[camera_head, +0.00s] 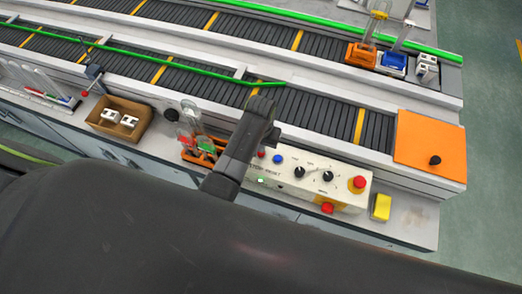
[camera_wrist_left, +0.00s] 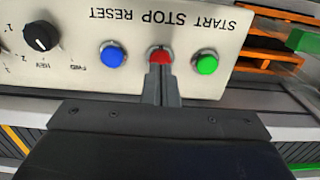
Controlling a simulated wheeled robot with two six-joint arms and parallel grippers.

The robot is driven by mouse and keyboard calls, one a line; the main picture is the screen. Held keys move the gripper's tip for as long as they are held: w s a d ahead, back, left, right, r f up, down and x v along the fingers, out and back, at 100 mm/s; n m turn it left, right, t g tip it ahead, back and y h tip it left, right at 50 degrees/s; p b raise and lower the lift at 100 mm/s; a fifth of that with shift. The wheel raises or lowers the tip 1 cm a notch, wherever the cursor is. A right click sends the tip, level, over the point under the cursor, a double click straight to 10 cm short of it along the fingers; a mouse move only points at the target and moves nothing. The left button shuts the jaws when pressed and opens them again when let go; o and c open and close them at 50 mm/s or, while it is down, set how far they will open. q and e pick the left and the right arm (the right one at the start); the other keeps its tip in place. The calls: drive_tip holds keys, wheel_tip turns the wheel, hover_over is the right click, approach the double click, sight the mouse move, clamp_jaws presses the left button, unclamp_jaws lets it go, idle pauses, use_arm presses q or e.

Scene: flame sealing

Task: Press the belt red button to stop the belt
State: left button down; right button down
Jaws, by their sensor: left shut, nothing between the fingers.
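The white control panel (camera_head: 318,181) stands at the belt's near edge, with several buttons and knobs. In the left wrist view its START STOP RESET labels appear upside down. The red stop button (camera_wrist_left: 159,54) lies between the blue button (camera_wrist_left: 113,55) and the green button (camera_wrist_left: 205,62). My left gripper (camera_wrist_left: 160,78) is shut and empty, its fingertips at the red button and overlapping its lower edge in the picture. I cannot tell whether they touch. In the head view my left gripper (camera_head: 269,138) is over the panel's left end. My right gripper is out of view.
The conveyor belt (camera_head: 325,110) runs behind the panel. An orange plate (camera_head: 428,140) covers its right end. Beside the panel stand an orange rack (camera_head: 197,152), a brown box (camera_head: 119,118) and a yellow block (camera_head: 381,207). A red emergency knob (camera_head: 358,183) sits on the panel's right.

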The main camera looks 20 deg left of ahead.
use_arm(q)
drive_tip(key=shift+f+b, duration=0.5)
drive_tip(key=shift+f, duration=0.45)
idle(0.5)
wheel_tip(320, 180, up, 3)
drive_tip(key=p, duration=0.2)
drive_tip(key=shift+p, duration=0.3)
drive_tip(key=shift+r, duration=2.55)
drive_tip(key=shift+a, duration=0.1)
